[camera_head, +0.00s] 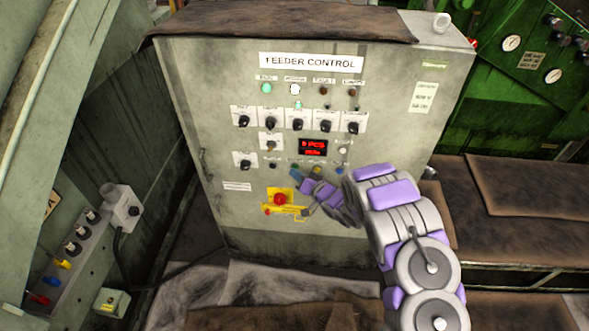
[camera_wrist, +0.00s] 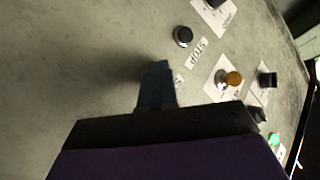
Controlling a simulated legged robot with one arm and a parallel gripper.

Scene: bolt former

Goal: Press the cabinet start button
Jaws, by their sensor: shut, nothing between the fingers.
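The cabinet (camera_head: 215,135) stands upright ahead of me, marked FEEDER CONTROL. My gripper (camera_head: 295,172) is at the lower button row on its front, above the red emergency knob. In the wrist view its blue-grey fingers (camera_wrist: 157,75) are together and empty, pointing at the panel. A black button (camera_wrist: 183,37) sits beside a STOP label (camera_wrist: 197,53). Another label (camera_wrist: 179,80), of which only an S shows, is partly behind the fingers. No start button is clearly visible; the fingers may cover it. I cannot tell whether the fingertips touch the panel.
A red emergency knob (camera_head: 280,199) on a yellow plate is just below my gripper. Several selector switches (camera_head: 298,123) and a red display (camera_head: 313,147) are above it. A grey console (camera_head: 70,235) stands at left, a brown-topped bench (camera_head: 530,200) at right.

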